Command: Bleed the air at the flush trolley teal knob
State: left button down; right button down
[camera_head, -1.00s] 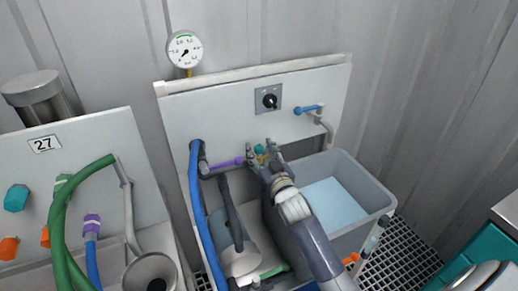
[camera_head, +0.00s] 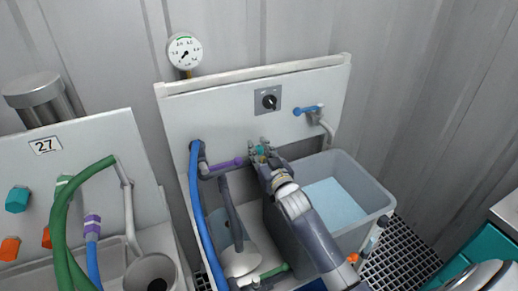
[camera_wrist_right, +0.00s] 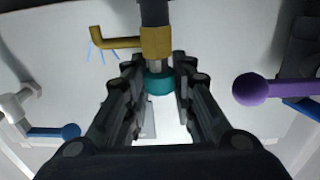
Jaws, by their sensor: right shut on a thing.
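The teal knob (camera_head: 261,150) sits low on the white back panel (camera_head: 215,110) of the flush trolley. In the right wrist view the teal knob (camera_wrist_right: 158,83) is between my fingers, below a brass fitting with a bent spout (camera_wrist_right: 150,42). My right gripper (camera_head: 259,155) is shut on the teal knob, and its fingers cover part of it. My left gripper is not in view.
A purple-handled valve (camera_head: 228,163) is close left of my right gripper. A blue-handled valve (camera_head: 308,110) is up to the right. A black dial (camera_head: 269,101) is above, and a pressure gauge (camera_head: 184,52) stands over the panel. A grey tub (camera_head: 372,185) is at right.

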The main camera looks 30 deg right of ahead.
jog(key=shift+n+y+p, duration=0.45)
jog(key=shift+n+y, duration=0.05)
jog(key=shift+y, duration=0.3)
jog(key=c, duration=1.3)
grip_release()
jog(key=shift+c, duration=0.2)
jog(key=s, duration=1.2)
